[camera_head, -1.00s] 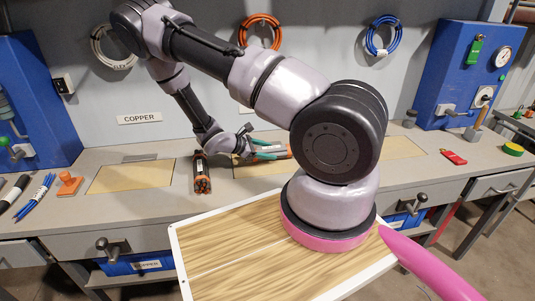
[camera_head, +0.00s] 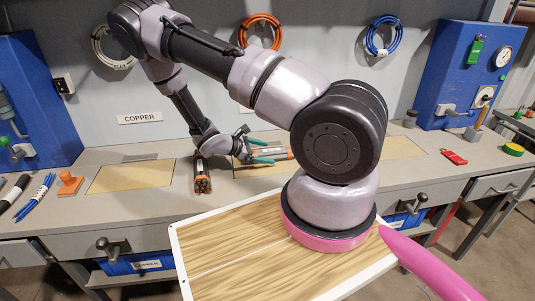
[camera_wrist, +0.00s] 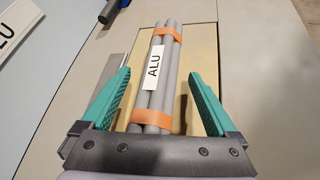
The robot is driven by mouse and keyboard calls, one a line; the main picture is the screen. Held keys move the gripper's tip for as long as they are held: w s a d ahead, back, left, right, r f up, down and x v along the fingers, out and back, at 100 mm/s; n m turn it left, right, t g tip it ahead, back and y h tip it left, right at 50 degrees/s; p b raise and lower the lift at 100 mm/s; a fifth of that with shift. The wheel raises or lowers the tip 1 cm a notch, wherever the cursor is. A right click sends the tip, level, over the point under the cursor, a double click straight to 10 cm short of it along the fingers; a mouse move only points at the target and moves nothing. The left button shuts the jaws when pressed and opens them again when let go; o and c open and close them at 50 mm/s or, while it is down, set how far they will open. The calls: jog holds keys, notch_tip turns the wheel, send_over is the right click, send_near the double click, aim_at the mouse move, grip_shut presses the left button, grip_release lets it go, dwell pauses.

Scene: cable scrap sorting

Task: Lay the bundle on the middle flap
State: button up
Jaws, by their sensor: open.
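The grey cable bundle (camera_wrist: 168,60), with two orange bands and a white "ALU" label, lies lengthwise over the pale yellow middle flap (camera_wrist: 205,50) in the wrist view. My gripper (camera_wrist: 160,78) is open, with one teal finger on each side of the bundle and gaps between. In the head view my gripper (camera_head: 272,151) is low over the bench, with the bundle (camera_head: 282,153) between its fingers. The middle flap (camera_head: 243,172) shows under them and is partly hidden by my arm. The bundle appears to rest on the flap.
The left flap (camera_head: 130,176) is bare. Black and blue cables (camera_head: 36,195) and an orange stamp-like block (camera_head: 69,184) lie farther left.

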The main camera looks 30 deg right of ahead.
jog(key=v, duration=1)
jog(key=s+r+m+y, duration=0.2)
jog(key=r+m+y, duration=0.15)
jog(key=r, duration=0.55)
jog(key=s+a+r+m+y, duration=0.1)
jog(key=s+r+m+y, duration=0.2)
jog(key=r, duration=0.5)
jog(key=s+r+m+y, duration=0.25)
jog(key=r+m, duration=0.25)
jog(key=r, duration=0.4)
jog(key=s+a+r+m+t+y, duration=0.1)
jog(key=s+r+m+t+y, duration=0.1)
jog(key=s+r, duration=0.4)
jog(key=s+a+r+m+t+y, duration=0.1)
jog(key=s+r+m+t+y, duration=0.2)
jog(key=r, duration=0.8)
jog(key=s+m+t, duration=0.1)
jog(key=s+m, duration=0.1)
jog(key=shift+s+t, duration=0.3)
jog(key=shift+s, duration=0.1)
